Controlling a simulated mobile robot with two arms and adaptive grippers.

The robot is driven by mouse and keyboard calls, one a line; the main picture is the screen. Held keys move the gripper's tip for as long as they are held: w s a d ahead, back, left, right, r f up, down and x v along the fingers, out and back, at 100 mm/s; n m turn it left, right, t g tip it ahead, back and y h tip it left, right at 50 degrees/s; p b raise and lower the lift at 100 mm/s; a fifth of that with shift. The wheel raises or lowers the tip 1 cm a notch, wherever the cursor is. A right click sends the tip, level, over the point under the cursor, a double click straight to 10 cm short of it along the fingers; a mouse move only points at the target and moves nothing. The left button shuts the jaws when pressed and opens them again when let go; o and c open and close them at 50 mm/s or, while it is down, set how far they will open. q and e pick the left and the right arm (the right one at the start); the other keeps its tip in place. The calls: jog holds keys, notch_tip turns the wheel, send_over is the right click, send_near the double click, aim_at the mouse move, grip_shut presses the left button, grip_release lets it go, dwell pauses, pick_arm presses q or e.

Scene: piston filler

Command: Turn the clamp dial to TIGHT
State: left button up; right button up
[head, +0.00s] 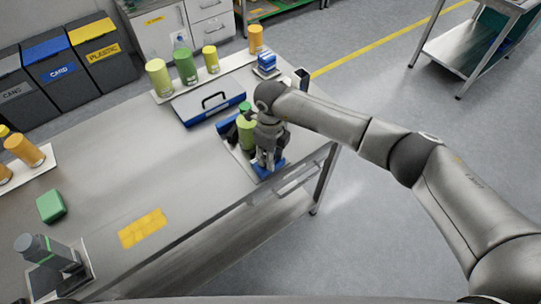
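The piston filler (245,132), with a green cylinder and blue parts, stands on a pale base near the table's right edge. My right gripper (268,164) points down over the blue front part (264,173) of this station. The clamp dial cannot be made out; my gripper and wrist cover that area. I cannot tell whether the fingers touch anything or how far apart they are. My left gripper is not in view.
A flat case (208,103) with a black handle lies behind the filler. Several green and orange cylinders (185,67) stand on a back strip. A green block (51,206), a yellow mat (143,228) and a grey device (45,254) are at left. The table's middle is clear.

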jog(key=m+b, duration=0.2)
jog(key=m, duration=0.2)
jog(key=shift+f, duration=0.1)
jog(key=m+b, duration=0.2)
jog(key=m, duration=0.2)
jog(key=shift+a, duration=0.1)
jog(key=m+b, duration=0.2)
jog(key=m, duration=0.2)
jog(key=shift+a, duration=0.1)
jog(key=shift+a+m+b, duration=0.1)
jog(key=shift+m+b, duration=0.85)
jog(key=shift+m, duration=1.15)
jog(key=o, duration=1)
jog(key=shift+r, duration=0.25)
